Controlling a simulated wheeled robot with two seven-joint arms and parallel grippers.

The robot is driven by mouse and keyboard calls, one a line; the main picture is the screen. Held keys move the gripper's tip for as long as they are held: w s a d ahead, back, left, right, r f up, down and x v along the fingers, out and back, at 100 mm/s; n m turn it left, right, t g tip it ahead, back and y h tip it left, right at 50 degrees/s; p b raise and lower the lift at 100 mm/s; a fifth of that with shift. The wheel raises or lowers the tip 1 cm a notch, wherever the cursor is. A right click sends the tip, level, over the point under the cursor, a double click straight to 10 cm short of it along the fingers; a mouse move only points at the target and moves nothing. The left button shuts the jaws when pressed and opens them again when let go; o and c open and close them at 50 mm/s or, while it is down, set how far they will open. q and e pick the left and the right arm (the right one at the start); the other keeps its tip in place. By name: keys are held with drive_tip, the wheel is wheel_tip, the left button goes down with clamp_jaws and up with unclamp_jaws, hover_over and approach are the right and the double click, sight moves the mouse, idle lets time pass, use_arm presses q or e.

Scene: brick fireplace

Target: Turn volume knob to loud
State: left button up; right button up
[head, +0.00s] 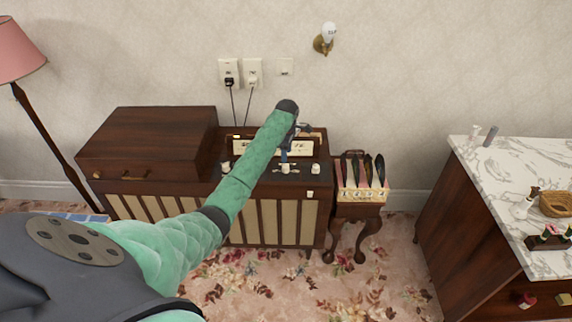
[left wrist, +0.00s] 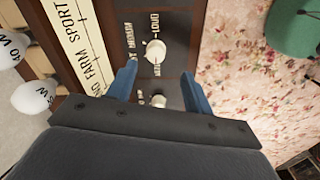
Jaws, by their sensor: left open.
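The wooden radio cabinet (head: 262,222) stands against the wall, with a dark control panel on top. In the left wrist view a white round knob (left wrist: 155,51) has the words LOUD and MEDIUM printed around it; I take it as the volume knob. It appears in the head view as the rightmost knob (head: 315,168). A second white knob (left wrist: 158,101) is lower, between my fingers and partly hidden by the gripper body. My left gripper (left wrist: 159,73) is open and empty above the panel; in the head view it (head: 285,158) is over the middle knob. Contact is unclear.
A tuning scale (left wrist: 80,45) and loose light bulbs (left wrist: 30,97) lie beyond the panel. A small stand (head: 360,195) with upright dark items is right of the cabinet. A marble-topped cabinet (head: 510,200) is farther right. Flowered carpet (head: 300,280) lies clear in front.

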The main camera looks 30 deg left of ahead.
sight(286, 165)
use_arm(q)
drive_tip(key=shift+w+a+r, duration=0.2)
drive_tip(key=shift+a, duration=0.05)
drive_tip(key=shift+f, duration=0.4)
drive_tip(key=shift+f+p, duration=1.1)
drive_tip(key=shift+f, duration=2.35)
use_arm(e)
drive_tip(key=shift+s+d+f, duration=0.15)
drive_tip(key=shift+d+f, duration=0.05)
drive_tip(key=shift+f, duration=0.95)
drive_tip(key=shift+s+d+f, duration=0.1)
drive_tip(key=shift+d+f, duration=0.1)
drive_tip(key=shift+f, duration=0.9)
use_arm(q)
drive_tip(key=c, duration=1)
drive_tip(key=shift+r, duration=0.1)
use_arm(e)
drive_tip(key=shift+d+t, duration=0.1)
drive_tip(key=shift+t, duration=0.2)
